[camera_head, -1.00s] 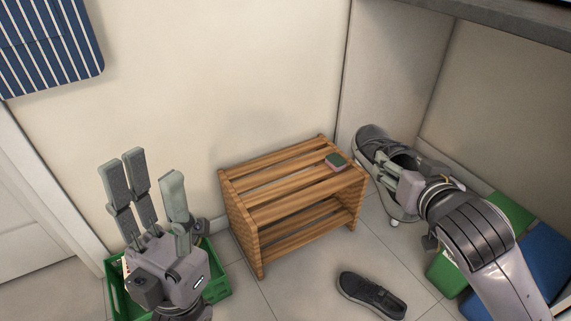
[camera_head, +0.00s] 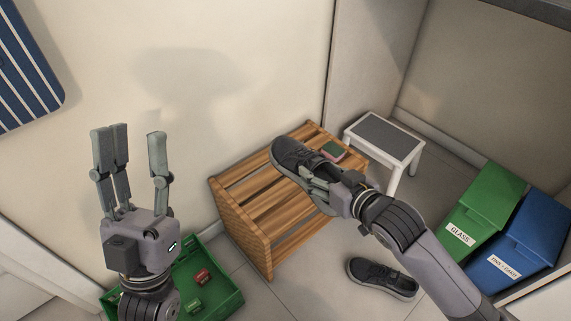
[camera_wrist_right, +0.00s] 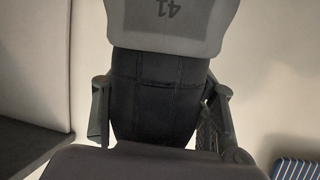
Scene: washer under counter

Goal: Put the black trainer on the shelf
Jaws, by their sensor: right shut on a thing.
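A black trainer with a grey sole (camera_head: 292,157) is in my right gripper (camera_head: 322,184), which is shut on it. In the head view the trainer appears over the top of the slatted wooden shelf (camera_head: 262,187); I cannot tell if it touches the slats. In the right wrist view the trainer (camera_wrist_right: 155,95) fills the middle between the fingers, its sole marked 41. A second black shoe (camera_head: 383,278) lies on the floor right of the shelf. My left gripper (camera_head: 134,165) is open and empty, raised at the left.
A grey-topped white stool (camera_head: 385,137) stands behind right. A green glass bin (camera_head: 487,205) and blue bin (camera_head: 521,240) stand at the right. A green crate (camera_head: 222,296) holds small items.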

